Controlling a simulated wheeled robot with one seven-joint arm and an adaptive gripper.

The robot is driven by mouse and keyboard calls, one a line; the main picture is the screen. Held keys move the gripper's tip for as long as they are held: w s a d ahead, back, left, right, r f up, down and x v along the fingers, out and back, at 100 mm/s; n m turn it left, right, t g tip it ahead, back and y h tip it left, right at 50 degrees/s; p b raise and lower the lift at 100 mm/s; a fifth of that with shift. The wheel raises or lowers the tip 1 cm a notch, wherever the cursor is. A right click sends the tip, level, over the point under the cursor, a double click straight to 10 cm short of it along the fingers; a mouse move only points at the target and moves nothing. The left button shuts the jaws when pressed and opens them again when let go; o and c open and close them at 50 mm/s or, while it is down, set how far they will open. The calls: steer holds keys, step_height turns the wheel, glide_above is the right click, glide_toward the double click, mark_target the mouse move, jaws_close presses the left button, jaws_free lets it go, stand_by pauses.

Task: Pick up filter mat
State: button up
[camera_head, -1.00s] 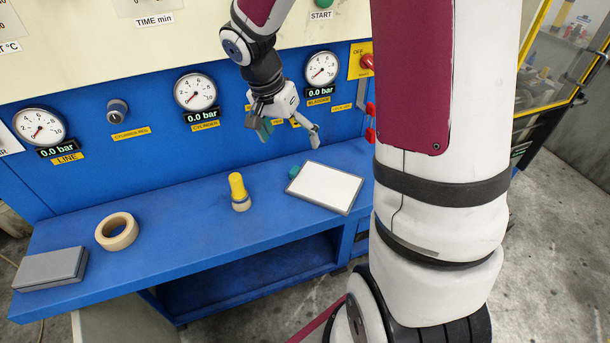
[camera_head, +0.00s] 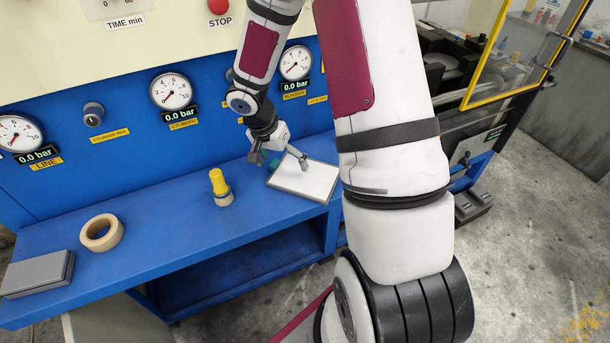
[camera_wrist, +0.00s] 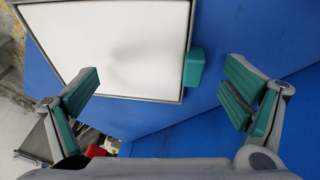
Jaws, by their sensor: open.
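The filter mat appears to be the flat white rectangle with a grey rim (camera_head: 308,181), lying on the right part of the blue bench. In the wrist view the white panel (camera_wrist: 112,45) fills the upper left, with a small teal block (camera_wrist: 193,68) at its right edge. My gripper (camera_head: 281,160) is open and empty, just above the panel's far left side. In the wrist view its teal-padded fingers (camera_wrist: 160,88) are spread wide, the near edge of the panel showing between them. I cannot tell the exact height gap.
A tape roll (camera_head: 101,233) and a grey block (camera_head: 37,275) lie further left. The gauge wall (camera_head: 130,150) rises behind. Bench between tool and tape is clear.

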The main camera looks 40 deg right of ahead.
steer(key=shift+d+f, duration=0.1)
steer(key=shift+f, duration=0.3)
steer(key=c, duration=2.2)
jaws_close()
steer(key=shift+s+f, duration=0.1)
steer(key=shift+s, duration=0.05)
